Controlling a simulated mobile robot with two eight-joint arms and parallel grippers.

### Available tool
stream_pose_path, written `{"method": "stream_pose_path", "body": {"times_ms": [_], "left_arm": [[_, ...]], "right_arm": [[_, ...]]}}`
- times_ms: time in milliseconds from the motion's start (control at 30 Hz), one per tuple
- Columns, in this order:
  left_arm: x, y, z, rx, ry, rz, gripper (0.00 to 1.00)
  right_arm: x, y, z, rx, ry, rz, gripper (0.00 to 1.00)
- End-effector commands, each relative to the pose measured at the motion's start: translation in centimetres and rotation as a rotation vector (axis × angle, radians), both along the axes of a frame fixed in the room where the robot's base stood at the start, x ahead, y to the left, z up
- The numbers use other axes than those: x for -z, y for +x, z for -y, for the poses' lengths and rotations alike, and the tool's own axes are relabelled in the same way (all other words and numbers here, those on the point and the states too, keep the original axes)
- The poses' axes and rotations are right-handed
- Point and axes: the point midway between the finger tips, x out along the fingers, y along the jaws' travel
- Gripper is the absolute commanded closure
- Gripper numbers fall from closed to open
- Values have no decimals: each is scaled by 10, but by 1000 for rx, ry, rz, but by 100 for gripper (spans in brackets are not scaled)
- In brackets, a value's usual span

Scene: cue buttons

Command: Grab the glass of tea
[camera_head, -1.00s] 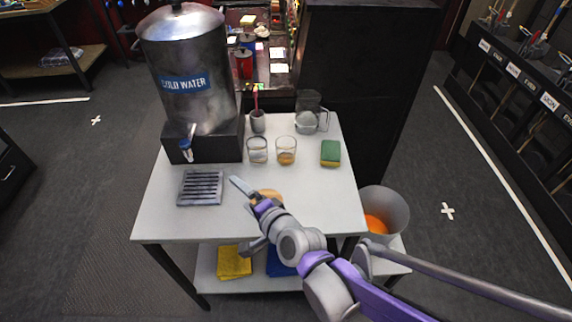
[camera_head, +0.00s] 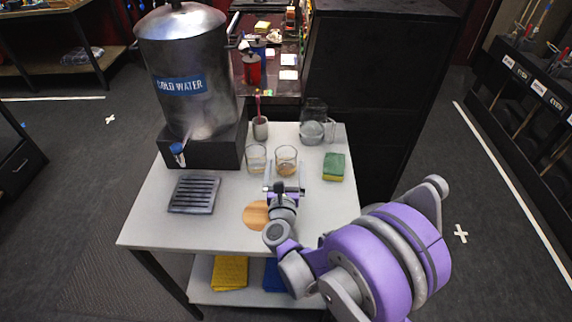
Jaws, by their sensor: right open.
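The glass of tea (camera_head: 286,160) stands upright on the white table, with a brownish liquid low in it. A second, clear glass (camera_head: 256,158) stands just to its left. My right gripper (camera_head: 285,188) is open and empty, just in front of the glass of tea. Its fingers point toward the glass, and the near edge of the glass's base is close to or overlapped by them. I cannot tell whether they touch. My left gripper is not in view.
A cold water dispenser (camera_head: 188,75) stands at the back left, with a drip grate (camera_head: 194,194) before it. A sponge (camera_head: 334,167), a glass pitcher (camera_head: 313,128) and a grey cup (camera_head: 260,128) are near. A round wooden coaster (camera_head: 256,215) lies at the front.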

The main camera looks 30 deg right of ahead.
Motion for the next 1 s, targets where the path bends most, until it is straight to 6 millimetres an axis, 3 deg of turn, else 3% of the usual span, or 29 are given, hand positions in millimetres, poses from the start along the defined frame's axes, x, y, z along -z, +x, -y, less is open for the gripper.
{"method": "stream_pose_path", "body": {"times_ms": [400,633,1000], "left_arm": [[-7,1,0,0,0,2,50],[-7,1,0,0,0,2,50],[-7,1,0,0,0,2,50]], "right_arm": [[-2,42,27,0,-2,-1,0],[-2,43,27,-2,-1,-1,2],[-2,43,27,-1,-1,-1,68]]}}
